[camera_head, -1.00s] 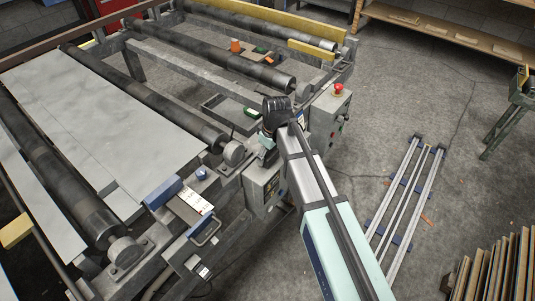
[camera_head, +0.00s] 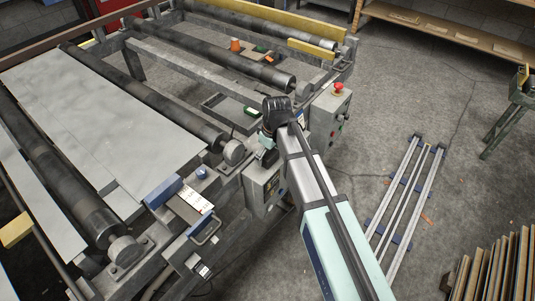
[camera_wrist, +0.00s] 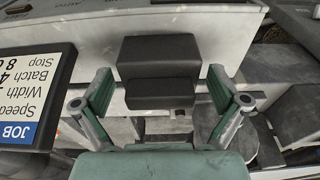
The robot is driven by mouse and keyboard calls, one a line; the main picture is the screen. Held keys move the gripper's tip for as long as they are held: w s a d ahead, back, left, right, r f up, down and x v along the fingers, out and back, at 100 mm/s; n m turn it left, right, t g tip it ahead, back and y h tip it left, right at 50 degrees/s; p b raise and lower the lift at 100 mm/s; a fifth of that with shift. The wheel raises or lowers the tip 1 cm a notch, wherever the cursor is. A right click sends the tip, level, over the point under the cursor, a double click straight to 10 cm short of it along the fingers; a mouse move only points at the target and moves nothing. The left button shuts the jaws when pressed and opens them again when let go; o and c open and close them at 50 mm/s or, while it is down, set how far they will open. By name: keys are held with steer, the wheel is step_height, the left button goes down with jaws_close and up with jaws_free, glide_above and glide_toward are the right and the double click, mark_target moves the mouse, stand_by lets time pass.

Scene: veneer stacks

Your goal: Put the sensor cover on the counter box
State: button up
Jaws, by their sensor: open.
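A black, stepped block (camera_wrist: 160,60), which looks like the sensor cover, shows in the middle of the wrist view. It is against a light grey box (camera_wrist: 225,30), which looks like the counter box; I cannot tell whether it is fully seated. My gripper (camera_wrist: 160,90) is open, with one teal-padded finger on each side of the block's near part and visible gaps between. In the head view my gripper (camera_head: 265,156) points down just above the grey box (camera_head: 262,190) on the machine frame. The cover is hidden there by my gripper and wrist.
A job sign (camera_wrist: 35,95) stands close by my left finger in the wrist view. A control box with a red button (camera_head: 338,88) is right of my wrist. Rollers and grey veneer sheets (camera_head: 100,120) fill the left. Open floor lies to the right, with metal rails (camera_head: 405,190) on it.

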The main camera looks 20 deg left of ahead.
mark_target(272, 155)
step_height(272, 155, up, 12)
steer(key=d, duration=0.2)
steer(key=s+d+f+m+g+h, duration=0.1)
steer(key=s+d+f+m, duration=0.15)
steer(key=d+f, duration=0.6)
steer(key=s+d+f+m+g, duration=0.15)
steer(key=s+d+f, duration=0.3)
steer(key=f, duration=0.75)
steer(key=s+d+f+m+g+h, duration=0.1)
steer(key=s+d+f+m, duration=0.15)
steer(key=d+f, duration=0.65)
steer(key=s+d+f+m+g, duration=0.1)
steer(key=s+d+f, duration=0.3)
steer(key=s, duration=0.6)
steer(key=s+d+f+m+g, duration=0.1)
steer(key=s+d+f+m, duration=0.3)
steer(key=s+f, duration=0.4)
steer(key=s+d+f+m+g, duration=0.2)
steer(key=s+d+f, duration=0.3)
steer(key=s, duration=0.7)
steer(key=shift+d+f+b, duration=0.2)
steer(key=shift+f+b, duration=0.15)
steer(key=shift+f, duration=0.45)
steer(key=shift+w+m, duration=0.1)
steer(key=shift+m, duration=0.15)
